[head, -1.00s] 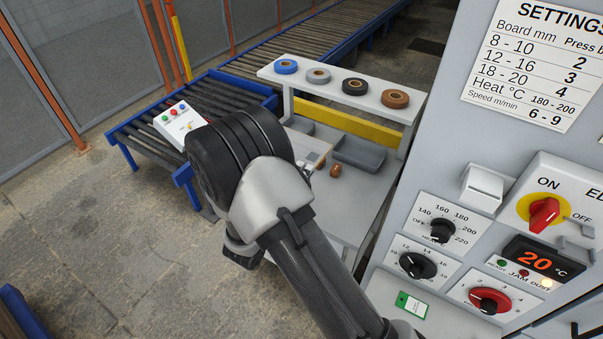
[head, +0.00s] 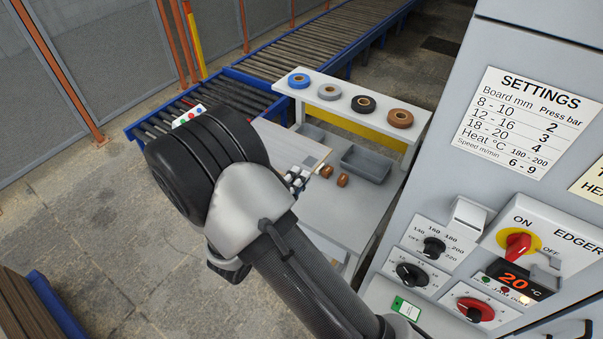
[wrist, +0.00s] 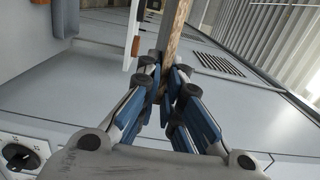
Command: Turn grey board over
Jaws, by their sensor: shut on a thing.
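The grey board (head: 285,138) shows partly in the head view, past my wrist and over the work table (head: 345,215). My arm hides much of it. In the wrist view the board (wrist: 174,40) is seen nearly edge-on, as a narrow brown raw edge running up from between the fingers. My gripper (wrist: 164,92) is shut on it. In the head view the gripper's fingers (head: 297,177) show at the board's near right side. I cannot tell whether the board touches the table.
Two brown knobs (head: 342,180) and a grey tray (head: 366,163) are on the table. A shelf (head: 420,130) behind holds several tape rolls. The edger (head: 450,130) with its dials stands close on the right. A roller conveyor (head: 320,45) runs behind. Open floor (head: 110,250) lies left.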

